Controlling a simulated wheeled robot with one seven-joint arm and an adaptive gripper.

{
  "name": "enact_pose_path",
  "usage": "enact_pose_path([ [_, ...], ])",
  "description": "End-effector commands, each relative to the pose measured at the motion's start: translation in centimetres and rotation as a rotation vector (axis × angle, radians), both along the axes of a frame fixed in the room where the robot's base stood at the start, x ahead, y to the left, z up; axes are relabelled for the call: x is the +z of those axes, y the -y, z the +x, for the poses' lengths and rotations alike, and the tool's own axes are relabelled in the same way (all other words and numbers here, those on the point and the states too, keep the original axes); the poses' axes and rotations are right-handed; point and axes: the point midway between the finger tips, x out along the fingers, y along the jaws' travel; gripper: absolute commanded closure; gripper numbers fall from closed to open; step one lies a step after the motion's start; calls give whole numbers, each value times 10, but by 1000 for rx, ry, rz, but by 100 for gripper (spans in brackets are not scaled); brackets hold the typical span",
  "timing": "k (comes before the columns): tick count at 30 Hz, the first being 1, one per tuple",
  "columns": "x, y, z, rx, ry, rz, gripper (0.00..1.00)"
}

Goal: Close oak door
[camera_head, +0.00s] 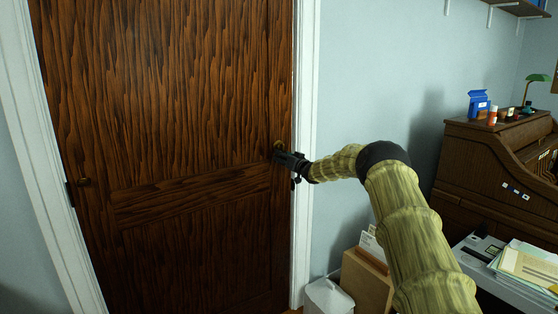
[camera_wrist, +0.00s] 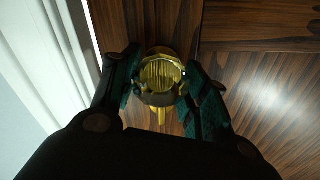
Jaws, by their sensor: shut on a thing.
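The dark brown oak door (camera_head: 170,80) fills the white door frame (camera_head: 305,70) in the head view. Its right edge lies along the right jamb, and I see no clear gap there. My gripper (camera_head: 278,156) is at the door's right side, at the knob. In the wrist view the round brass knob (camera_wrist: 160,82) sits between the two fingers of my gripper (camera_wrist: 161,72), which are shut on it. The knob is mostly hidden by my gripper in the head view. The door's wood (camera_wrist: 260,90) also shows in the wrist view.
A white bin (camera_head: 327,298) and a cardboard box (camera_head: 366,284) stand on the floor right of the frame. A wooden roll-top desk (camera_head: 480,150) and a grey machine with papers (camera_head: 525,268) are farther right, beyond my arm.

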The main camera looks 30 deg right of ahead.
Motion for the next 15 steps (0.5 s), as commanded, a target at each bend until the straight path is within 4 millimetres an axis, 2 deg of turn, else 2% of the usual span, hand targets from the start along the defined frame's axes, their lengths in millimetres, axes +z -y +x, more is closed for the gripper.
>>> enact_pose_path([
  [1, -5, -8, 1, 11, -6, 1, 98],
  [2, -4, -6, -1, 9, -5, 1, 98],
  [3, -4, -3, -4, 6, -5, 1, 51],
  [6, -2, 0, -8, 1, -5, -3, 33],
  [15, 5, -8, -5, 4, -2, -7, 33],
])
